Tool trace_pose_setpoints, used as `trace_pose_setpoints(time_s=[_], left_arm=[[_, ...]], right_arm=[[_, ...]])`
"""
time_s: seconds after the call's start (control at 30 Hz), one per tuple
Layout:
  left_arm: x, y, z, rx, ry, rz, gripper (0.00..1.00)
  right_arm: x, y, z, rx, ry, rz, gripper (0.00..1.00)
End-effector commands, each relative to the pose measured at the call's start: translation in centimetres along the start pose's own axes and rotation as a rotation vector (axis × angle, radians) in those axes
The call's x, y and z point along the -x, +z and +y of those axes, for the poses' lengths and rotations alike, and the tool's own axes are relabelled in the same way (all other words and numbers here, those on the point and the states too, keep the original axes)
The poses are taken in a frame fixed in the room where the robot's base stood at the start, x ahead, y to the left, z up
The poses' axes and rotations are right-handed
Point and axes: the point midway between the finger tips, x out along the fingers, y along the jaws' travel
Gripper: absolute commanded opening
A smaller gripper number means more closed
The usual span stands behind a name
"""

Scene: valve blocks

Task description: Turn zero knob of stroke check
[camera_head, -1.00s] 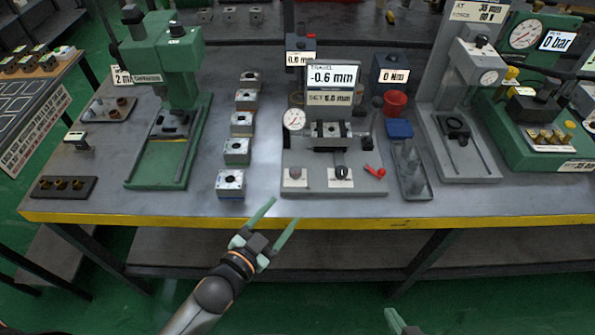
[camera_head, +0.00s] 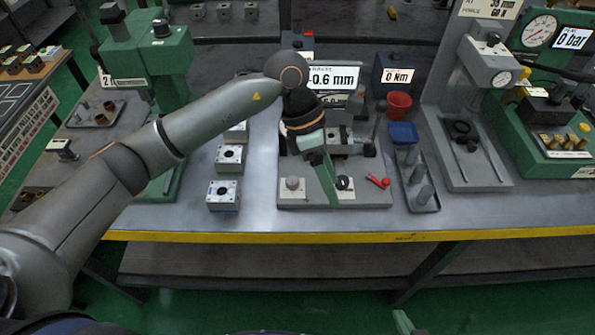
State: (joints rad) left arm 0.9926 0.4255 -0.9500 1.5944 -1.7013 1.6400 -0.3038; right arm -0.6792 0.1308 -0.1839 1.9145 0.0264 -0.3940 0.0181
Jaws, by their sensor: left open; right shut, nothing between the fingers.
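The stroke check station (camera_head: 310,196) is a grey bench unit with a TRAVEL display (camera_head: 334,77) reading -0.6 mm. Its front ledge carries a dark knob (camera_head: 344,183) on a white plate, probably the zero knob, and a round grey button (camera_head: 292,183) further left. My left gripper (camera_head: 333,186) is open and reaches down from above, its green fingers close beside the dark knob. I cannot tell whether they touch it. My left arm and hand hide the dial and part of the fixture. My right gripper (camera_head: 403,322) shows only a green fingertip at the bottom edge and is shut.
A red lever (camera_head: 378,182) lies just right of the dark knob. Several metal valve blocks (camera_head: 223,195) line up on the left. The yellow table edge (camera_head: 300,238) runs along the front.

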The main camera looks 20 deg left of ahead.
Motion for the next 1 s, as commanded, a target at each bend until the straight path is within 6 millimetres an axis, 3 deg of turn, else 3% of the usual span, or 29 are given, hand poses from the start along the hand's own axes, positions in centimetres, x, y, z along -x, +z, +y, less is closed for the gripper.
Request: trace_pose_setpoints(time_s=[0.1, 0.2, 0.37, 1.0], left_arm=[[3.9, -3.1, 3.6, -0.013, 0.173, 0.205, 0.69], [6.3, -4.7, 5.1, -0.003, 0.257, 0.312, 0.69], [7.5, -5.8, 5.9, 0.008, 0.301, 0.375, 0.69], [-2.1, -9.6, 8.9, 0.008, 0.298, 0.371, 0.69]], right_arm=[[-0.1, 0.2, 0.0, 0.0, 0.0, -0.001, 0.0], [-0.2, 0.2, 0.0, 0.0, 0.0, -0.001, 0.0], [-0.2, 0.2, 0.0, 0.0, 0.0, -0.001, 0.0], [0.5, -0.5, -0.1, 0.0, 0.0, -0.001, 0.0]])
